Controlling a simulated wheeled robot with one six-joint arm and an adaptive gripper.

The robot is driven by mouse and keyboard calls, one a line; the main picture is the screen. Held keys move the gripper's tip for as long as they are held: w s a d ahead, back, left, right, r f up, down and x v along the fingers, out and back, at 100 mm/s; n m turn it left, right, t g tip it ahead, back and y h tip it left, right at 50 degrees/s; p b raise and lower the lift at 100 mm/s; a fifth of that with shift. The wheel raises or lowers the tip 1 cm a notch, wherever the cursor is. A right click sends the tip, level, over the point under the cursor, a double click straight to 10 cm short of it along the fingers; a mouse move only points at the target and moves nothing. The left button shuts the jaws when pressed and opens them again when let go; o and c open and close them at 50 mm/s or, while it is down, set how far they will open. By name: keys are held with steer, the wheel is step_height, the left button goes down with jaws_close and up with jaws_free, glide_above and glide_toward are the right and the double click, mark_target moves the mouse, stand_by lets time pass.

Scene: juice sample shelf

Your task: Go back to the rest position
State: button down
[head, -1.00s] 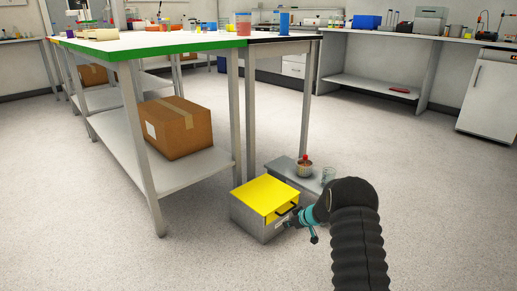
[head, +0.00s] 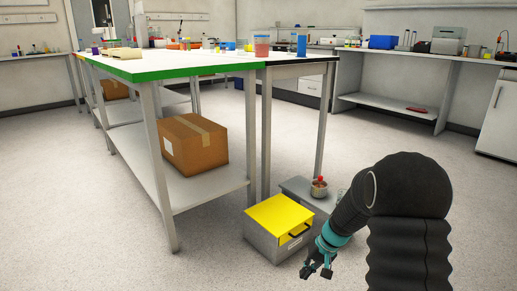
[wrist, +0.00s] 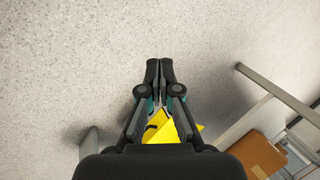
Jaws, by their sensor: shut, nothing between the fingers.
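My gripper (head: 316,272) hangs low in the head view, in front of and a little right of a grey box with a yellow top (head: 278,214). It is shut and empty, with its fingertips together in the wrist view (wrist: 160,62). The box stands on the floor and has a dark handle and a pale label on its front. In the wrist view the yellow top (wrist: 178,130) shows partly behind my fingers. My gripper is apart from the box.
A low grey shelf (head: 297,187) behind the box holds a small pot with a red top (head: 319,187) and a glass, partly hidden by my arm. A green-edged table (head: 150,72) stands left, with a cardboard box (head: 193,145) on its lower shelf. The floor at left front is clear.

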steer(key=s+r+t+h+p, duration=0.2)
steer(key=s+r+p, duration=0.2)
steer(key=s+r, duration=1)
steer(key=s+d+r+n+t+h+p, duration=0.1)
steer(key=s+r+t+h+p, duration=0.1)
steer(key=s+r, duration=1.2)
step_height(320, 180, up, 5)
steer(key=shift+r+t+h+p, duration=0.15)
steer(key=shift+t+h+p, duration=0.15)
steer(key=shift+t+p, duration=0.6)
steer(key=shift+s+g, duration=0.1)
steer(key=shift+g, duration=0.2)
